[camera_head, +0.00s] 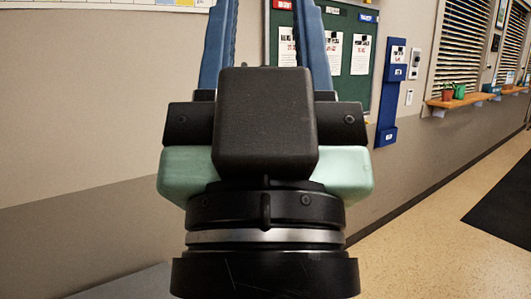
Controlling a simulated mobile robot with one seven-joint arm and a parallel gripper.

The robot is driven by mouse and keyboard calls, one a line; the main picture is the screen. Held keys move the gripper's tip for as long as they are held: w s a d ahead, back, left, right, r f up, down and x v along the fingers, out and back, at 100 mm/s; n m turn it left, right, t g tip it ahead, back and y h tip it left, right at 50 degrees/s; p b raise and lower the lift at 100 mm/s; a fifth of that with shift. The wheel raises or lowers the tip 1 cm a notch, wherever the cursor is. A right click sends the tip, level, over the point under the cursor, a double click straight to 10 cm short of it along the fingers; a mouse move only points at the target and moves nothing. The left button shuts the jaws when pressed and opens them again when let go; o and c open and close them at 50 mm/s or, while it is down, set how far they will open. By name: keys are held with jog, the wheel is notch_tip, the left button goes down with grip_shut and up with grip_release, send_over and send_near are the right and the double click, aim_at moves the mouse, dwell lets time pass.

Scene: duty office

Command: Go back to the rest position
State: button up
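My gripper (268,38) fills the middle of the head view, raised and pointing up toward the wall. Its two blue fingers stand well apart, with the wall and a notice board showing between them. The gripper is open and nothing shows between the fingers. The tips of the fingers run out of the top of the picture. The black and pale green gripper body hides what lies behind it.
A green notice board (357,75) with papers hangs behind the fingers. A blue wall panel (388,105) is to its right. A wooden ledge (448,101) with small pots sticks out below a shuttered window. Open floor (425,240) and a dark mat (505,205) lie at right. A grey surface edge (125,285) shows at lower left.

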notch_tip(320, 180, up, 20)
jog(key=p, duration=1.8)
jog(key=shift+r, duration=0.2)
